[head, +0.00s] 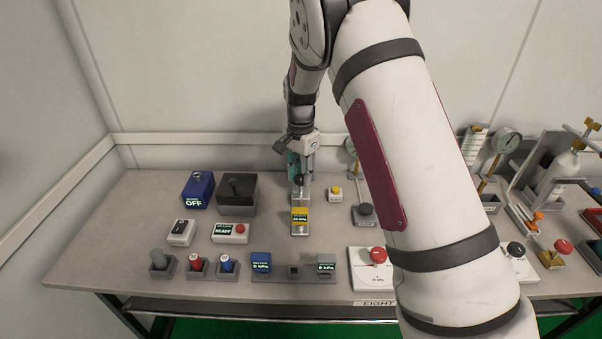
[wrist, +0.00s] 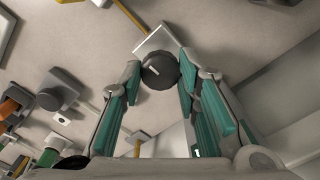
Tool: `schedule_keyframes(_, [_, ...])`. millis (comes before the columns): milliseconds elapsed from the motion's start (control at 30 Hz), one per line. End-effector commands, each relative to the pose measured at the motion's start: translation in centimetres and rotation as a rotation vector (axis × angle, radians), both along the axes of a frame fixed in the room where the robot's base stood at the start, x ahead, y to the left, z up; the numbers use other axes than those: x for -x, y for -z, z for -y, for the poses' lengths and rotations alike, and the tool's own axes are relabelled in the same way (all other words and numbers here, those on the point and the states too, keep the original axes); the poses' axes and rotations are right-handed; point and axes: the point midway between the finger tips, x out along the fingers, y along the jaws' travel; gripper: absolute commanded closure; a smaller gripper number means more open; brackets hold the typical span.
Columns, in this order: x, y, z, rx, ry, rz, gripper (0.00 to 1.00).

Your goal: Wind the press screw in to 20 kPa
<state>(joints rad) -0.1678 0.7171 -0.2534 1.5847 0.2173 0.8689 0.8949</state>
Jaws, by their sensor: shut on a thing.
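The press screw's dark round knob (wrist: 160,71) sits between the fingertips in the wrist view, with a white mark on its face. My gripper (wrist: 158,75) is shut on this knob, with teal pads on both sides of it. In the head view my gripper (head: 301,165) reaches down at the back middle of the bench, over the press. The yellow gauge display (head: 300,215) is at the front of the press's metal base (head: 300,230). Its reading is in kPa, but the digits are too small to read surely.
A dark box (head: 237,193) and a blue unit reading OFF (head: 198,190) stand left of the press. A small yellow button box (head: 335,193) is close on its right. My arm hides part of the right side.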

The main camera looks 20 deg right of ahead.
Motion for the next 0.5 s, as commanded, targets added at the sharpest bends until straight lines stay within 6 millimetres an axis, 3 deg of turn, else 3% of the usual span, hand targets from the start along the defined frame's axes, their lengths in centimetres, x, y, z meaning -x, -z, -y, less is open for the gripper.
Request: schedule_keyframes(500, [-0.23, -0.23, -0.05, -0.001, 0.037, 0.008, 0.98])
